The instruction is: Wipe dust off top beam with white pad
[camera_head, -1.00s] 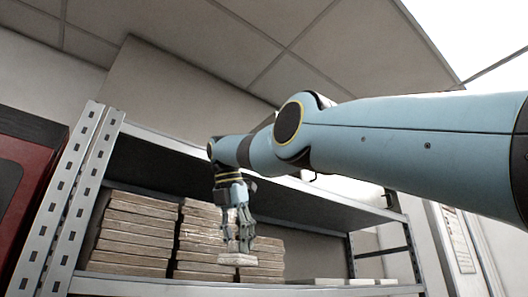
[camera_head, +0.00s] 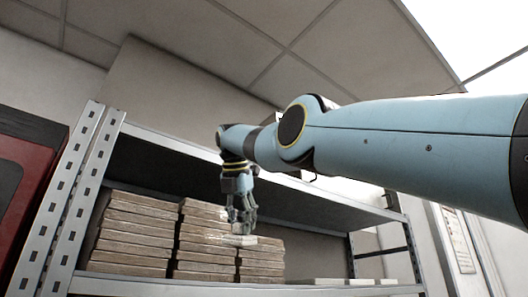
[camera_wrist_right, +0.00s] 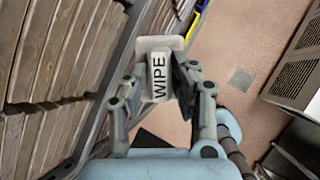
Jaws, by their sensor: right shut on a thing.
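My right gripper (camera_head: 241,212) hangs fingers-down in front of the shelf's stacks in the head view. It is shut on the white pad (camera_head: 240,240), which shows below its fingertips. In the right wrist view, the pad (camera_wrist_right: 159,76) sits between the fingers (camera_wrist_right: 158,88) and bears the word WIPE. The grey metal top beam (camera_head: 350,203) runs along the front of the upper shelf, above the pad. My right arm hides part of the beam's middle. I cannot make out dust on it. My left gripper is out of view.
Stacks of brown slabs (camera_head: 130,235) fill the shelf bay behind the gripper. A few pale flat pieces (camera_head: 318,281) lie at the right on the lower shelf. A slotted upright (camera_head: 65,195) stands at the left, beside a red cabinet (camera_head: 25,190).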

